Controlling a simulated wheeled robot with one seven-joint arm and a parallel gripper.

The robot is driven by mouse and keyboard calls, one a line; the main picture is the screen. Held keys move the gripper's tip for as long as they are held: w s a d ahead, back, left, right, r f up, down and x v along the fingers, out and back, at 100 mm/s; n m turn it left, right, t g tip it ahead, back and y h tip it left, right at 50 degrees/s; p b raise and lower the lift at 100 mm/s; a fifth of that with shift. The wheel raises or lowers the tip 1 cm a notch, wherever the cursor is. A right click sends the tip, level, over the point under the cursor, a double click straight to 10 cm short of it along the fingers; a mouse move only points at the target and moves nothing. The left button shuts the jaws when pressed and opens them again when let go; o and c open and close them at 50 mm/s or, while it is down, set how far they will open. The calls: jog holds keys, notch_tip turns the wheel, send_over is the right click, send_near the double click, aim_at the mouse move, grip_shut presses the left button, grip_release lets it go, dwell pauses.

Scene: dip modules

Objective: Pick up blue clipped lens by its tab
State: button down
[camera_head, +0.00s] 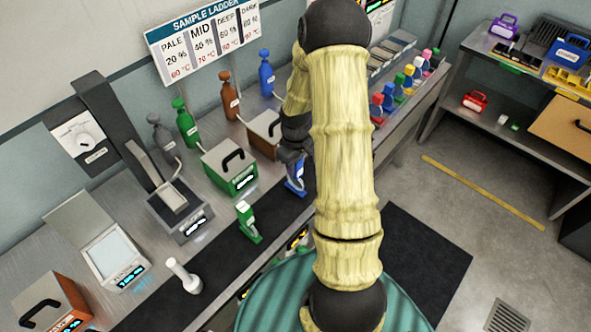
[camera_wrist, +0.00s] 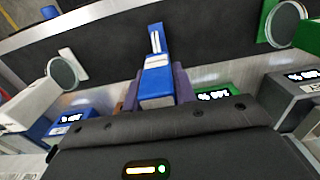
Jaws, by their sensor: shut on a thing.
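The blue clipped lens (camera_head: 296,176) is on or just above the dark mat in the head view, partly hidden by my gripper and arm. In the wrist view, its blue body (camera_wrist: 155,78) with a white label strip is between my two fingers. My gripper (camera_head: 291,156) is at its upper end, and my gripper (camera_wrist: 157,92) is shut on it. I cannot make out its lens disc or tell whether its lower end touches the mat. A green clipped lens (camera_head: 247,222) stands apart, nearer on the mat.
A green box (camera_head: 230,166) and a grey device (camera_head: 180,210) line the bench behind the mat. A white stand (camera_head: 183,276) is near the front left. The mat between the two clipped lenses is clear.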

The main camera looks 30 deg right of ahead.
notch_tip(320, 180, up, 9)
jog(key=shift+f+b, duration=0.15)
jog(key=shift+b, duration=0.6)
jog(key=shift+s+d, duration=0.1)
